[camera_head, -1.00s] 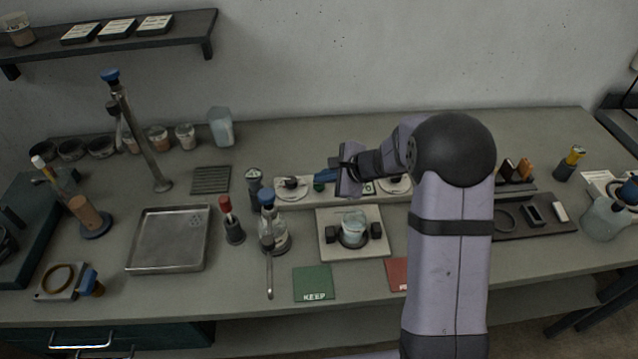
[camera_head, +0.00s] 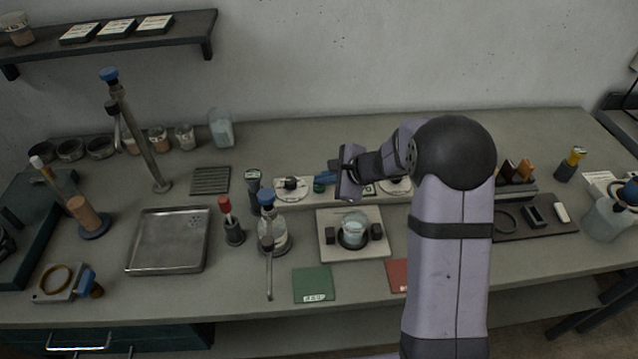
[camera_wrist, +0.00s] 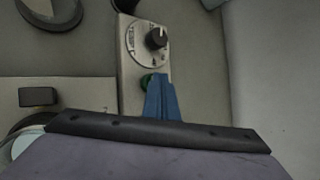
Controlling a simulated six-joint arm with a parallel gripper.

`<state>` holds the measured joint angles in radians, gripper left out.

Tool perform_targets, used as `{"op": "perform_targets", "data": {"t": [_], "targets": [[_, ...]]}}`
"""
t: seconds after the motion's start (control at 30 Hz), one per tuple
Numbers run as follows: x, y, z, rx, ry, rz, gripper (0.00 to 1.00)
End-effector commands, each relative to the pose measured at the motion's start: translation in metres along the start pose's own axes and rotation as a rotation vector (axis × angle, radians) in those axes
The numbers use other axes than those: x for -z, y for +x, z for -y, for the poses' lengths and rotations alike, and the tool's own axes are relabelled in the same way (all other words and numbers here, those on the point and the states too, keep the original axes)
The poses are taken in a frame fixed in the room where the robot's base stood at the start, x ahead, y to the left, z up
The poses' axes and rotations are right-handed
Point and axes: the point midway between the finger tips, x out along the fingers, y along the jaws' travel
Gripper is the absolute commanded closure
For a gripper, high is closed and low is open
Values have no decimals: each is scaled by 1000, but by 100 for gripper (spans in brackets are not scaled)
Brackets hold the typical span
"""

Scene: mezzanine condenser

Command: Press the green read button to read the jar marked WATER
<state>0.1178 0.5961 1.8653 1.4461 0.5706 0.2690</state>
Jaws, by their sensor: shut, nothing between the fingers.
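The green button (camera_head: 318,188) sits on the pale panel behind the jar stand, right of a black-knobbed dial. In the wrist view the green button (camera_wrist: 146,80) shows only in part, behind my blue fingers. My gripper (camera_head: 324,178) is shut and empty, its fingertips beside or over the button; I cannot tell whether they touch it. The shut fingers also show in the wrist view (camera_wrist: 160,84). A glass jar (camera_head: 354,229) with pale contents stands in a holder on a square pale base (camera_head: 330,252). No WATER marking is legible on it.
The dial (camera_wrist: 148,42) lies just beyond the fingertips. A green mat (camera_head: 313,281) and a red mat (camera_head: 397,272) lie in front. A metal tray (camera_head: 168,240) is farther left.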

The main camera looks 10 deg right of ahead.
Motion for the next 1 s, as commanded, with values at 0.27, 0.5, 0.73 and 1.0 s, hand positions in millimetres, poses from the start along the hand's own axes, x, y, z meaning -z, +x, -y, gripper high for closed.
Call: {"op": "perform_targets", "data": {"t": [0.27, 0.5, 0.73, 1.0], "targets": [[-5, -8, 5, -1, 1, -1, 100], [-10, -14, 10, 0, 0, 0, 100], [-10, -14, 10, 0, 0, 0, 100], [-12, -17, 13, 0, -1, 0, 100]]}}
